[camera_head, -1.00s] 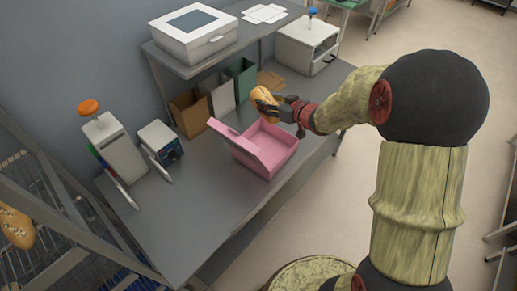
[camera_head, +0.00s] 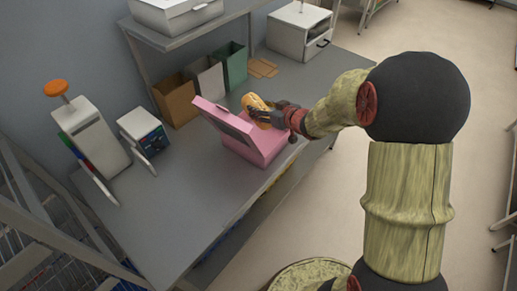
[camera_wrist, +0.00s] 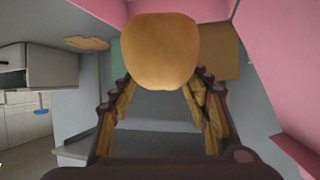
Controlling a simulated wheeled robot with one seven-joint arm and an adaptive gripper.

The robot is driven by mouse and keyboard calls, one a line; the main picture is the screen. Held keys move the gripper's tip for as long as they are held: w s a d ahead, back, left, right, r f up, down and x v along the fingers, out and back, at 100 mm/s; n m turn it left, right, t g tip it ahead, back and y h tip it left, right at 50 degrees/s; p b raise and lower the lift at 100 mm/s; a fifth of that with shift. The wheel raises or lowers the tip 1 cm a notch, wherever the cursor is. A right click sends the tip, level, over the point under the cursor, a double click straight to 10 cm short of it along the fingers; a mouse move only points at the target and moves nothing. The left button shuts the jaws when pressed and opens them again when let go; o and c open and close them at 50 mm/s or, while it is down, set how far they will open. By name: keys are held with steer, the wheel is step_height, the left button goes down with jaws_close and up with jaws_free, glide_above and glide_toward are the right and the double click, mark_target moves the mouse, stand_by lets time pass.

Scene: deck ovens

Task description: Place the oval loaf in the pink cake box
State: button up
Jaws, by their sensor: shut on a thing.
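The oval loaf (camera_head: 254,104) is golden brown and held in my gripper (camera_head: 268,112) over the far right part of the pink cake box (camera_head: 264,155). The box stands open on the grey table with its lid raised on the left. In the wrist view the loaf (camera_wrist: 160,52) sits between the two fingers of my gripper (camera_wrist: 163,90), near their tips. Pink box walls (camera_wrist: 280,60) show at the top and right of that view. My gripper and the loaf hide part of the box's inside, and I cannot tell how far the loaf is from its floor.
Brown, white and green bags (camera_head: 205,80) stand behind the box on the grey table (camera_head: 165,215). A scale-like machine (camera_head: 92,138) and a small device (camera_head: 142,130) stand at the left. A white cabinet (camera_head: 298,32) stands at the back. The table front is clear.

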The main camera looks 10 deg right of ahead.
step_height(320, 180, down, 4)
steer(key=shift+r+b, duration=0.15)
steer(key=shift+b, duration=0.9)
steer(key=b, duration=0.4)
glide_above(261, 143)
step_height(261, 143, down, 10)
steer(key=shift+r, duration=0.1)
steer(key=shift+f, duration=0.2)
steer(key=o, duration=1.3)
steer(key=shift+r, duration=0.1)
